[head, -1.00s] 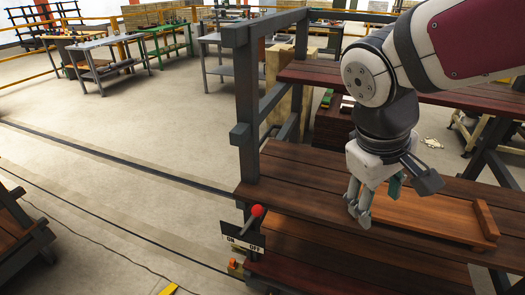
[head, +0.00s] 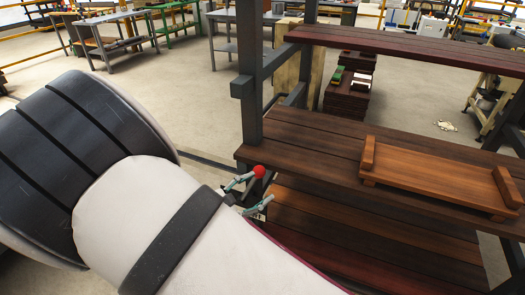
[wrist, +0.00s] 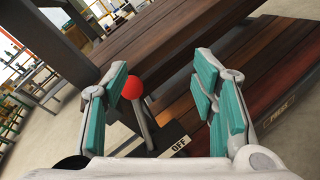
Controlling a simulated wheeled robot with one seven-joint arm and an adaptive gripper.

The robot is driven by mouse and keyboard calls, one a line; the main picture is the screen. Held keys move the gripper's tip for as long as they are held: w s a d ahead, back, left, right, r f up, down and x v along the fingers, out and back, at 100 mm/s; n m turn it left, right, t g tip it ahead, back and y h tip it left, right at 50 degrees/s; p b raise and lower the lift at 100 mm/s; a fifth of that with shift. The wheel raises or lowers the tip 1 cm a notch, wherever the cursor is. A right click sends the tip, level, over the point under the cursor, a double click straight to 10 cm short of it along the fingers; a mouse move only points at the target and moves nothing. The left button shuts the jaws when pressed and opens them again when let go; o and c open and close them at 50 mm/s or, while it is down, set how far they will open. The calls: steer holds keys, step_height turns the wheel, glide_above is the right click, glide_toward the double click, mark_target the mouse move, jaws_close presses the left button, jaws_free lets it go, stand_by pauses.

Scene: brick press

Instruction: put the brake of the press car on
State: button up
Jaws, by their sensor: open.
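The brake lever is a grey handle with a red ball knob (head: 259,171) at the left front corner of the wooden press car (head: 310,130). In the wrist view the red knob (wrist: 132,88) and its grey stem sit between my gripper's fingers (wrist: 165,95), closer to the left finger. I cannot tell whether that finger touches it. My gripper (head: 247,193) is open, with teal pads on both fingers. The OFF end of the label plate (wrist: 176,146) shows below the stem. The ON end is hidden, and my arm covers much of the lever in the head view.
A wooden tray (head: 430,175) lies on the car's middle shelf. A dark upright post (head: 250,75) stands just behind the lever. Stacked bricks or boards (head: 350,85) stand beyond the car. Open floor (head: 175,90) lies at the back left.

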mark_target(255, 177)
steer(key=s+a+f+n+t+y+b, duration=0.1)
steer(key=a+f+n+t+y, duration=0.25)
steer(key=a+f, duration=0.25)
steer(key=shift+n+t+h, duration=0.25)
steer(key=shift+n+h, duration=0.1)
steer(key=shift+n, duration=0.1)
steer(key=x, duration=1.3)
steer(key=shift+r, duration=0.15)
jaws_close()
